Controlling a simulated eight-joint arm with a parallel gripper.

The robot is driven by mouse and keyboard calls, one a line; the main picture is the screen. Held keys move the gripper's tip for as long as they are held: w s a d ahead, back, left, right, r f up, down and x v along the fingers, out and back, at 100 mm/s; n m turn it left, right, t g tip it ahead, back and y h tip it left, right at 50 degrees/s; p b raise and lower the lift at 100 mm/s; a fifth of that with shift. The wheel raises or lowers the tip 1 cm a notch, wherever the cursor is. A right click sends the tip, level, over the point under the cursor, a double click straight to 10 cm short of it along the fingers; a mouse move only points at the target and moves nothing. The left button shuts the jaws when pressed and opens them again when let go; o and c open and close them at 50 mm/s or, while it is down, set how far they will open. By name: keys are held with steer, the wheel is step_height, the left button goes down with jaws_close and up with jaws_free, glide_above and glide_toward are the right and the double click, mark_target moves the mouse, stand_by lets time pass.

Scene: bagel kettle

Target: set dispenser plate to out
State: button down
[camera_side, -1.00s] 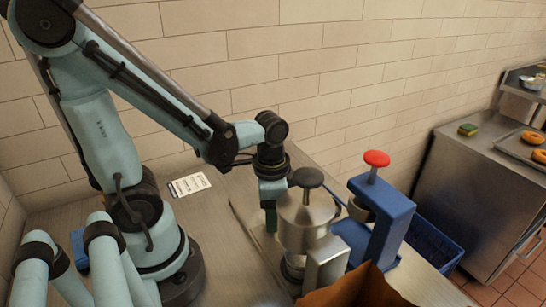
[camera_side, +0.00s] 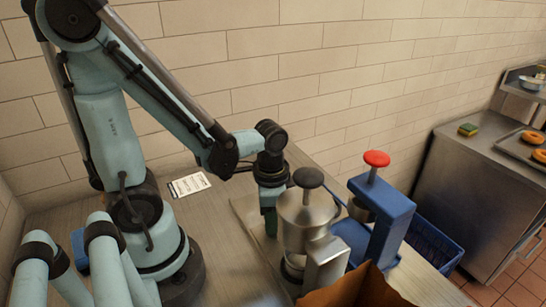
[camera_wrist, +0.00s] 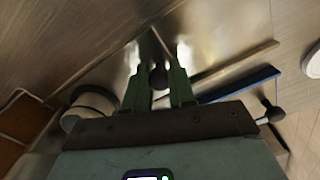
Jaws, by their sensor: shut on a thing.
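The steel dispenser (camera_side: 303,222) with a black knob on top stands upright on the counter in the side view. My gripper (camera_side: 269,222) points down close to its left side, with its fingers partly hidden behind it. In the wrist view my gripper (camera_wrist: 158,78) has its two green fingers closed around a dark round knob (camera_wrist: 158,75). A thin rod runs from near this knob over a shiny metal surface. The knob looks like the dispenser plate's handle, but the plate itself cannot be made out clearly.
A blue press frame (camera_side: 384,220) with a red knob (camera_side: 376,158) stands just right of the dispenser. A brown box (camera_side: 355,290) is in front. A printed card (camera_side: 188,184) lies behind on the counter. A blue crate (camera_side: 433,245) is beyond the right edge.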

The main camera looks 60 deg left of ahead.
steer(key=a, duration=1.1)
steer(key=shift+a, duration=0.1)
steer(key=c, duration=1)
jaws_free()
steer(key=shift+r, duration=0.1)
steer(key=shift+r, duration=5.95)
steer(key=w+d+n+t, duration=0.1)
steer(key=d+t, duration=0.1)
steer(key=d, duration=0.2)
steer(key=w+d+n+t, duration=0.2)
steer(key=d, duration=0.2)
steer(key=w+d+n+t, duration=0.1)
steer(key=w+d+t, duration=0.1)
steer(key=d+t, duration=0.1)
steer(key=shift+w+d+f+n, duration=0.1)
steer(key=shift+w+d+n, duration=0.2)
steer(key=shift+d, duration=0.1)
